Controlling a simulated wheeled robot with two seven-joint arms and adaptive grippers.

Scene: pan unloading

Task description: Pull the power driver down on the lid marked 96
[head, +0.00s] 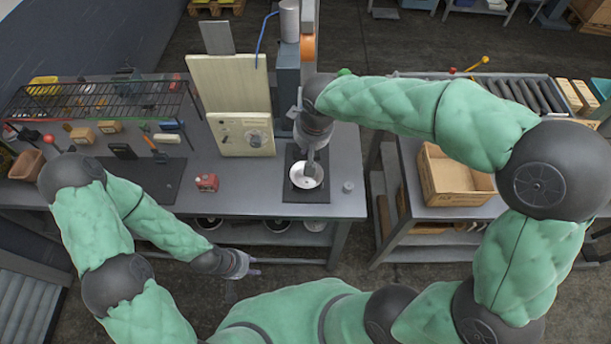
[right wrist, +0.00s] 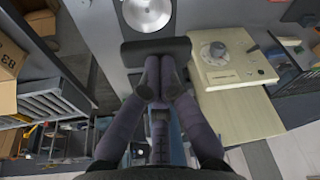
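A round white dish-like piece (head: 306,175), perhaps the lid, lies on the black mat (head: 314,196) at the bench's right end. A round metal disc (right wrist: 148,12) shows at the top of the right wrist view. I can read no 96. My right gripper (head: 311,163) is just above the white piece. Its fingertips (right wrist: 159,72) are together against a dark bar (right wrist: 155,48); I cannot tell whether they grip it. The likely power driver, an upright unit with an orange collar (head: 308,46), is partly hidden by my right wrist. My left gripper (head: 256,267) is empty, before the bench.
A cream panel with a dial (head: 236,136) stands left of the driver stand. A small red object (head: 207,182) lies on the bench (head: 255,203). An open cardboard box (head: 435,182) stands on the right table. A wire rack (head: 95,98) spans the back left.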

